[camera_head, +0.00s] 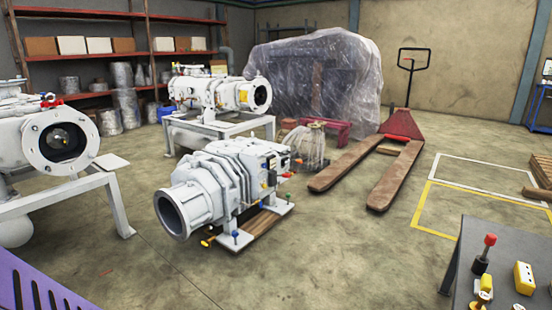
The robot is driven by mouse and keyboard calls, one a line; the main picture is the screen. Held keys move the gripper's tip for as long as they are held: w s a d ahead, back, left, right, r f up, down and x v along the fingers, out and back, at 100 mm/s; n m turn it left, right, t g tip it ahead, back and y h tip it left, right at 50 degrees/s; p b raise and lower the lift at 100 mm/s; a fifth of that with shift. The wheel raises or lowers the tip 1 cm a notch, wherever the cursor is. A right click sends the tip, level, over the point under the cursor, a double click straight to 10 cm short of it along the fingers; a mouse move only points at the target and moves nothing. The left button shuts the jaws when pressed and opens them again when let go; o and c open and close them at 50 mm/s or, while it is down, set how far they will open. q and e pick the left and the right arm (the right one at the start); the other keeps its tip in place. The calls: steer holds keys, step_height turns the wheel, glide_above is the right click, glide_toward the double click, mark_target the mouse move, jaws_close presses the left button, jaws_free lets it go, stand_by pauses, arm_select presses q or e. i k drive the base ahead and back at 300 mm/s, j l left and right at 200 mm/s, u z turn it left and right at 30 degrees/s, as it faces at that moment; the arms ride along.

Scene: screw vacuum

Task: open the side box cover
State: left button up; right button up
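A white vacuum screw pump (225,185) with a ribbed body and a round open flange stands on a low wooden pallet on the floor, in the middle of the head view. Small dark boxes (271,168) sit on its right side, with red and yellow bits by them. I cannot tell which part is the side box cover, or whether it is open or shut. Neither of my grippers is in view.
More white pumps stand on frames at left (62,140) and behind (220,94). A red pallet jack (404,125) with brown forks is to the right. A dark table (505,245) holds a red-knobbed part and yellow parts at lower right. The floor in front is clear.

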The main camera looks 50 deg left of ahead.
mark_target(256, 151)
steer(key=u, duration=1.55)
steer(key=i+l+u, duration=0.1)
steer(key=i, duration=0.4)
steer(key=i+l, duration=0.2)
steer(key=i, duration=0.3)
steer(key=i+l+u, duration=0.15)
steer(key=i, duration=0.4)
steer(key=i+l, duration=0.25)
steer(key=i, duration=0.25)
steer(key=i+l+u, duration=0.15)
steer(key=i, duration=0.35)
steer(key=i+l, duration=0.25)
steer(key=i+l+u, duration=0.1)
steer(key=i+l, duration=0.15)
steer(key=l, duration=0.2)
steer(key=i+l, duration=0.25)
steer(key=i+l+u, duration=0.1)
steer(key=l, duration=0.45)
steer(key=l+u, duration=0.1)
steer(key=l, duration=0.8)
steer(key=k+l, duration=0.15)
steer(key=l, duration=0.15)
steer(key=j, duration=0.45)
steer(key=i+u, duration=0.05)
